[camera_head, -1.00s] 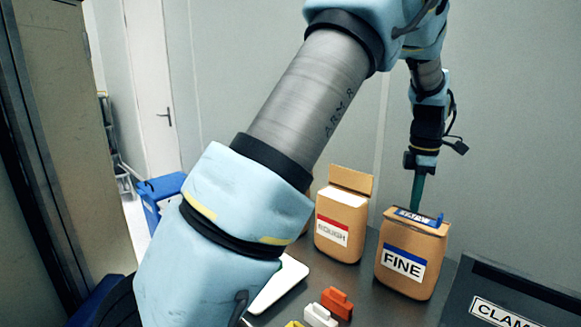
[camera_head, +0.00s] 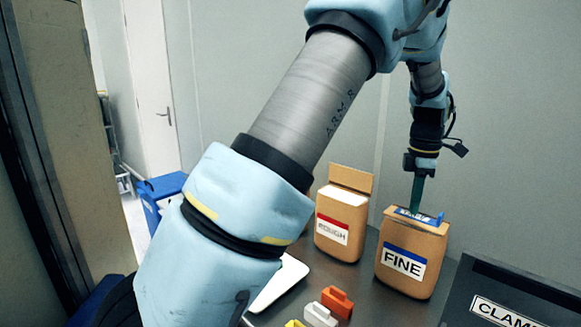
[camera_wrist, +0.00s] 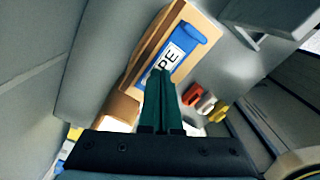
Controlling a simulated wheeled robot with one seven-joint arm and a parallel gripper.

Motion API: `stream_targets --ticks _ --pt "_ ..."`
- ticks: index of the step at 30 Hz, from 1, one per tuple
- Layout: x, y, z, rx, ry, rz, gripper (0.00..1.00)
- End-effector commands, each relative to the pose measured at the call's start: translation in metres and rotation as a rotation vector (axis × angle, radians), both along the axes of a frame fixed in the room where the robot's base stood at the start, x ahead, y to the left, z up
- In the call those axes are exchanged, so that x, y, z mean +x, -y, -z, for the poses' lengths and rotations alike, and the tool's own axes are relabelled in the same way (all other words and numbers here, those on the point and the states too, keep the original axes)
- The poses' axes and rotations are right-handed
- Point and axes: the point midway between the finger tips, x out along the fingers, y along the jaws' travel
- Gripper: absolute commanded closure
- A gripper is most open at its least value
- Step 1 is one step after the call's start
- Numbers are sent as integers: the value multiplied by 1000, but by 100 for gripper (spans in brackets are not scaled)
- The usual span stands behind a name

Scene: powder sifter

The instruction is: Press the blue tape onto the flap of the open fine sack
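The fine sack (camera_head: 403,264) is a brown bag with a blue-striped FINE label, upright on the dark table. The blue tape (camera_head: 428,218), with a white printed label, lies across its top; it also shows in the wrist view (camera_wrist: 188,50). The sack's brown top (camera_wrist: 148,45) shows beside the tape, and the flap looks folded flat under it. My gripper (camera_head: 416,208) points down at the tape, its green fingers together with nothing visible between them. In the wrist view the fingertips (camera_wrist: 160,73) overlap the tape's label edge; I cannot tell whether they touch it.
The rough sack (camera_head: 338,245) stands just left, its flap up and white contents showing. Orange (camera_head: 337,301), white (camera_head: 319,315) and yellow clips lie in front. A dark box labelled CLAMP (camera_head: 510,290) stands at the right. A pale tray (camera_head: 280,282) is partly behind my arm.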

Motion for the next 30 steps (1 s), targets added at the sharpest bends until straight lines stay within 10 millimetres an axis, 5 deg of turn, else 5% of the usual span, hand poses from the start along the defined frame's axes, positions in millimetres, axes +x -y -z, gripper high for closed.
stream_targets --ticks 30 --pt "0 0 11 1 -1 0 100"
